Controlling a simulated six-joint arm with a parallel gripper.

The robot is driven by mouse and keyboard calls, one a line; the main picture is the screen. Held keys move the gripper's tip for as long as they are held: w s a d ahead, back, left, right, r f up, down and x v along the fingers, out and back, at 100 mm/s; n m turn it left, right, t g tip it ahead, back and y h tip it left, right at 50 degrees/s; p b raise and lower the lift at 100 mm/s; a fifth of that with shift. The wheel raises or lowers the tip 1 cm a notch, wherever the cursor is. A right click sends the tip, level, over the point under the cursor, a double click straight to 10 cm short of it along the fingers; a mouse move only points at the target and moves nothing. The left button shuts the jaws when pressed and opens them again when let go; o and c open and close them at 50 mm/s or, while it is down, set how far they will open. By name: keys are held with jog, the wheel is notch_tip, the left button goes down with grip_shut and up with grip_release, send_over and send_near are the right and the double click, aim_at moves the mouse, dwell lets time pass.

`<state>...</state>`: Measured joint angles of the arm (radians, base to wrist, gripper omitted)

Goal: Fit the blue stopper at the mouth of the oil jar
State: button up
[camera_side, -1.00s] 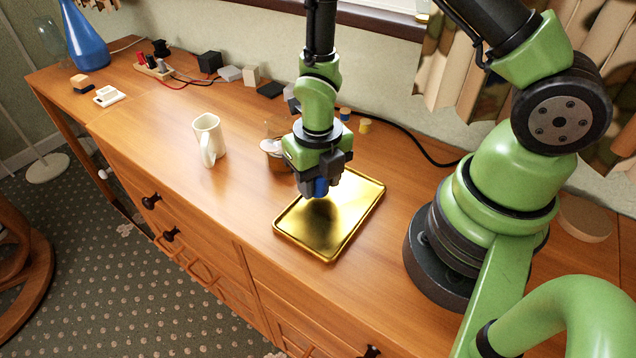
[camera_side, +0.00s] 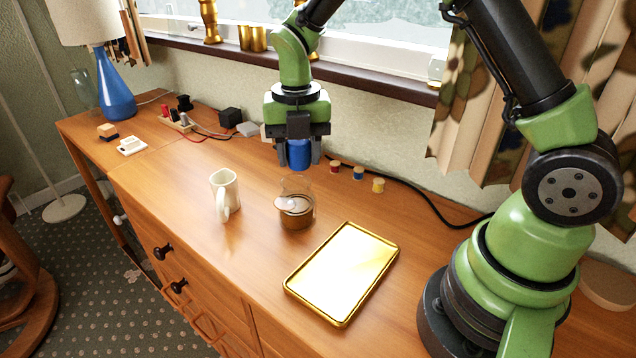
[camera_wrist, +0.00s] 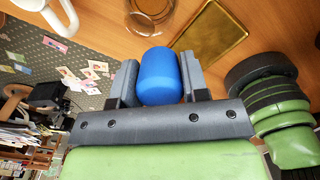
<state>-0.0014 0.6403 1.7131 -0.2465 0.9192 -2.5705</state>
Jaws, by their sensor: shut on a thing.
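The blue stopper (camera_side: 299,154) is held between the two grey fingers of my gripper (camera_side: 298,161), which is shut on it. In the wrist view the stopper (camera_wrist: 158,76) sits upright between the fingers (camera_wrist: 156,84), its rounded end showing. The oil jar (camera_side: 296,212) is clear glass with brown contents and stands on the wooden top. My gripper and the stopper are above the jar's mouth, apart from it. In the wrist view only part of the jar (camera_wrist: 152,12) shows at the top edge. I cannot tell whether the stopper is exactly centred over the mouth.
A golden tray (camera_side: 342,274) lies empty right of the jar. A cream mug (camera_side: 225,194) stands to the left. Small thread spools (camera_side: 359,173) and a black cable (camera_side: 440,205) are behind, near the wall. The wooden top (camera_side: 170,205) left of the mug is clear.

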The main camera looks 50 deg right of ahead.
jog(key=shift+w+d+r+m, duration=0.35)
jog(key=shift+w+r+m, duration=0.1)
jog(key=shift+w, duration=0.15)
jog(key=shift+w+d+r+m, duration=0.35)
jog(key=shift+w+r+m, duration=0.1)
jog(key=shift+w, duration=0.15)
jog(key=shift+f, duration=0.1)
send_over(296, 189)
jog(key=shift+f, duration=2.85)
jog(key=shift+f, duration=0.75)
jog(key=shift+w+r, duration=0.1)
jog(key=shift+r, duration=0.4)
jog(key=shift+f, duration=0.5)
jog(key=shift+r, duration=0.15)
